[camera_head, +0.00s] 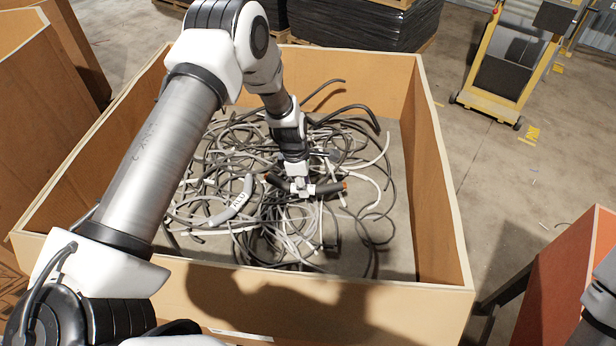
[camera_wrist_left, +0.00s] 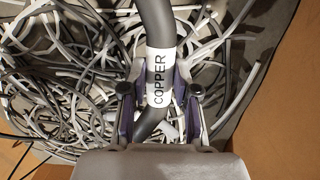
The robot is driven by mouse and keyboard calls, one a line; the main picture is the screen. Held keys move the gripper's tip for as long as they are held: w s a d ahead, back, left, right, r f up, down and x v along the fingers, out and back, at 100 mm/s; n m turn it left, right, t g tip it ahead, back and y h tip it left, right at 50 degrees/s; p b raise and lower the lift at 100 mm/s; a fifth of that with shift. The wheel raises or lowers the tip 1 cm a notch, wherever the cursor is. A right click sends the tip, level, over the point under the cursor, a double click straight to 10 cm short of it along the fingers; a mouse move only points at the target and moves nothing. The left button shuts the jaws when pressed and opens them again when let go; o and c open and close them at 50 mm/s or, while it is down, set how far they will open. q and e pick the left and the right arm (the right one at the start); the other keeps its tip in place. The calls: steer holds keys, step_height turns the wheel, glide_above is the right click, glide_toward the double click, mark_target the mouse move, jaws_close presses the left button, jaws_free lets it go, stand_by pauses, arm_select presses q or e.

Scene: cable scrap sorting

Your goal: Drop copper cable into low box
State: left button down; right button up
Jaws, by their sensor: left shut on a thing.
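My left gripper (camera_head: 300,186) reaches down into a large open box (camera_head: 449,200) and is shut on a thick dark grey cable. This copper cable (camera_head: 328,188) has a white label reading COPPER, seen between the fingers in the left wrist view (camera_wrist_left: 160,82). The left gripper's fingers (camera_wrist_left: 160,105) stand on both sides of the cable there. Tangled grey, black and white cables lie below. I cannot tell how far the held cable is above them. A low orange-red box (camera_head: 565,275) shows partly at the right edge; whether it is the low box is unclear.
Another thick grey cable with a white label (camera_head: 232,203) lies in the box, left of the gripper. Wrapped black pallets (camera_head: 365,28) stand behind. A yellow-framed cart (camera_head: 505,65) stands at the back right. The floor between the box and the cart is clear.

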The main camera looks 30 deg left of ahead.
arm_select(q)
steer(key=w+f, duration=0.5)
steer(key=shift+w+a, duration=0.15)
steer(key=shift+a, duration=0.3)
steer(key=c, duration=0.9)
jaws_free()
